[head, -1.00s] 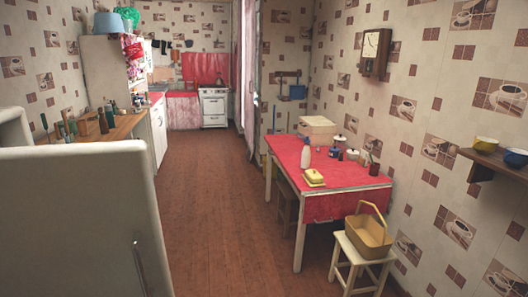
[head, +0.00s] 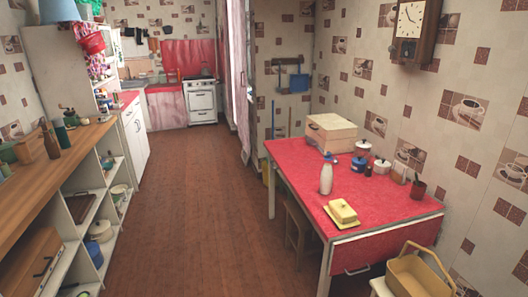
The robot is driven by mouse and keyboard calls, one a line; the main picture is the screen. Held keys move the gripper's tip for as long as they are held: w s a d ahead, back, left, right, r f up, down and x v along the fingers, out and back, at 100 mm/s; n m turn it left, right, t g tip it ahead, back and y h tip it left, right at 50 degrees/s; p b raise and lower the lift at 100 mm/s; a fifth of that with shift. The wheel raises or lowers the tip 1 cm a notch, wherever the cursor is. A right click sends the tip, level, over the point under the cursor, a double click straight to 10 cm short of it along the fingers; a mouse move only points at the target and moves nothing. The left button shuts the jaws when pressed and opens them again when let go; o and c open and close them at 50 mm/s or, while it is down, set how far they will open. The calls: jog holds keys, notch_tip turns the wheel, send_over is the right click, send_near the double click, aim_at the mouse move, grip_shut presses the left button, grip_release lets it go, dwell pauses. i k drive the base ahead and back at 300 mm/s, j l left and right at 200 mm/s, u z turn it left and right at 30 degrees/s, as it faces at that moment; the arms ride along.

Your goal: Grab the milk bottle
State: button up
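The milk bottle (head: 326,179) is white and stands upright on the red table (head: 290,170), near its left edge. A yellow butter dish (head: 343,212) sits in front of it, a little to the right and apart from it. My gripper is not in view.
On the table stand a wooden bread box (head: 331,134), a blue pot (head: 363,148), a white lidded pot (head: 382,166) and a dark red cup (head: 418,189). A yellow basket (head: 414,277) is at the front right. A shelf counter (head: 60,180) lines the left. The wooden floor (head: 195,200) between is clear.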

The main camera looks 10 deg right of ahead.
aim_at(327, 173)
jog(key=i+z, duration=0.15)
jog(key=i, duration=0.65)
jog(key=i+j+z, duration=0.15)
jog(key=i, duration=0.65)
jog(key=i+j+z, duration=0.1)
jog(key=i+z, duration=0.2)
jog(key=i, duration=0.2)
jog(key=i+j+z, duration=0.3)
jog(key=i, duration=0.2)
jog(key=i+j+z, duration=0.2)
jog(key=i+z, duration=0.15)
jog(key=i, duration=0.15)
